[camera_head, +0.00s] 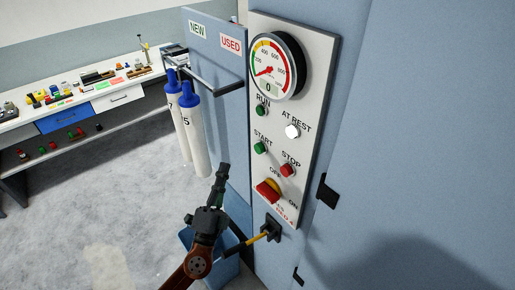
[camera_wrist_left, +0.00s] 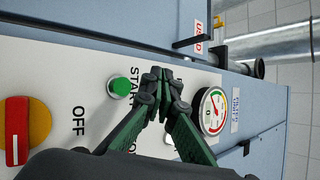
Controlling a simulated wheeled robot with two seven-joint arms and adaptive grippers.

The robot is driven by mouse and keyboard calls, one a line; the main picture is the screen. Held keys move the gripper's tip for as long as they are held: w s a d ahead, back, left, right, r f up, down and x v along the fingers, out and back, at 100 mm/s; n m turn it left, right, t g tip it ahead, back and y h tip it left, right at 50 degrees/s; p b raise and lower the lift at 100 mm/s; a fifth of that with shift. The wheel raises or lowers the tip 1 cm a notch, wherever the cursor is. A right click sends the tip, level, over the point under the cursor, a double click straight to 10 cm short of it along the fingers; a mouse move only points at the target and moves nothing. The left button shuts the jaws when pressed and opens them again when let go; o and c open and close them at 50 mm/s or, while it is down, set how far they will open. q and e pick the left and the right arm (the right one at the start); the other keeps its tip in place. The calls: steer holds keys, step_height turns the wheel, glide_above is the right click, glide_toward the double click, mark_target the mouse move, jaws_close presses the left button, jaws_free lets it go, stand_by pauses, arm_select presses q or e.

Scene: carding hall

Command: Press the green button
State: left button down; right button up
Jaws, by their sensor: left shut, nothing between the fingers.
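The green START button (camera_head: 260,147) sits on the white control panel (camera_head: 318,105), left of the red STOP button (camera_head: 287,170). In the left wrist view the green button (camera_wrist_left: 120,86) is fully visible just left of the fingers. My left gripper (camera_head: 223,170) is shut and empty. In the head view it points upward, below and left of the button, apart from it in the picture. In the left wrist view its closed tips (camera_wrist_left: 162,76) appear between the button and the gauge. My right gripper is not in view.
The panel also bears a gauge (camera_head: 273,68), a green RUN lamp (camera_head: 261,110), a white AT REST lamp (camera_head: 293,131) and a red and yellow rotary switch (camera_head: 268,190). Blue-topped rolls (camera_head: 193,130) hang left of the panel. A workbench (camera_head: 20,121) stands farther left.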

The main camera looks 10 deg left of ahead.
mark_target(259, 148)
arm_select(q)
steer(key=shift+s+d+r+h, duration=0.15)
steer(key=shift+s+r+h, duration=0.05)
steer(key=shift+r+h, duration=0.15)
steer(key=w+d+p, duration=0.1)
steer(key=w+d, duration=0.4)
steer(key=w, duration=0.2)
steer(key=shift+d, duration=0.2)
stand_by(1.6)
steer(key=shift+w+d, duration=0.25)
steer(key=shift+w, duration=0.1)
